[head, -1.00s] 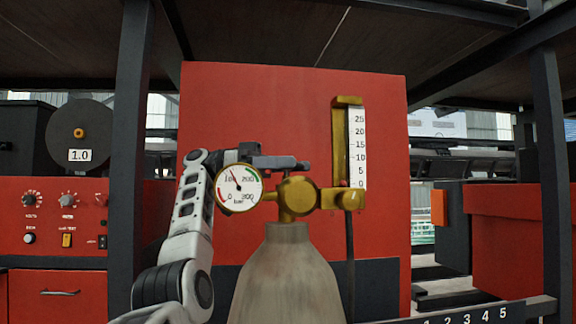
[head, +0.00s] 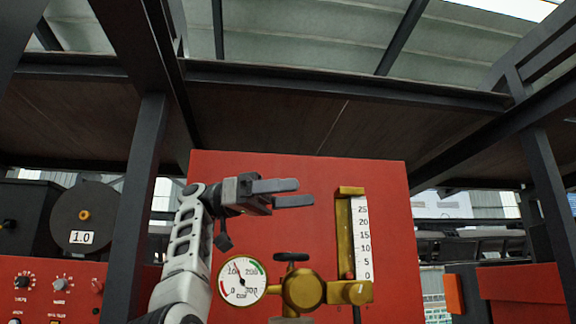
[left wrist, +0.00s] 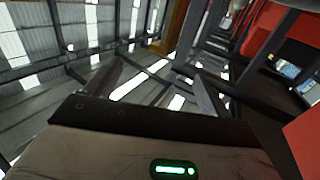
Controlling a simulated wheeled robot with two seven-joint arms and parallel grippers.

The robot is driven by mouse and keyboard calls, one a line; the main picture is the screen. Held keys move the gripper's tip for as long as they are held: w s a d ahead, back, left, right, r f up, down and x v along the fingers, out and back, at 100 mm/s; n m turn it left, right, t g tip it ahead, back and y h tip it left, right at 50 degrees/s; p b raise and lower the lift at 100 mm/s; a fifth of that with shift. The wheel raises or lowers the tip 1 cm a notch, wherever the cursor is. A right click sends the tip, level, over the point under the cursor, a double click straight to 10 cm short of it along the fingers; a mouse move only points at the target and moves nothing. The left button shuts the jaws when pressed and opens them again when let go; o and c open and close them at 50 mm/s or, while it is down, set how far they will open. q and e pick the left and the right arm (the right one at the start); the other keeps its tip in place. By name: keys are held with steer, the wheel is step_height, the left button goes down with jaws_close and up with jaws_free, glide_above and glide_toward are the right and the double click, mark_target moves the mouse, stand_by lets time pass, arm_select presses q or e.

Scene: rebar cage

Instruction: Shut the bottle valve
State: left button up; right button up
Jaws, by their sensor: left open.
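The bottle valve's dark handwheel (head: 291,257) sits on top of the brass valve and regulator body (head: 303,289), low in the middle of the head view. A round pressure gauge (head: 242,281) is on its left. The grey bottle is almost wholly below the picture's edge. My left gripper (head: 305,193) is above the handwheel, clear of it, with its fingers pointing right. The fingers are apart with nothing between them. In the left wrist view the two fingers (left wrist: 160,88) are also spread and empty; the handwheel cannot be made out there. My right gripper is not in view.
A brass flow meter with a white scale (head: 362,237) stands upright right of the valve. A red panel (head: 250,170) is behind. A dark post (head: 145,180) stands left of my arm, and a dark shelf frame (head: 330,88) runs overhead.

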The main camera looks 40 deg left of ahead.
arm_select(q)
steer(key=s+d+r+b, duration=0.2)
steer(key=s+d+r, duration=0.1)
steer(key=s+d, duration=0.2)
steer(key=shift+s, duration=0.55)
steer(key=shift+d+r, duration=0.1)
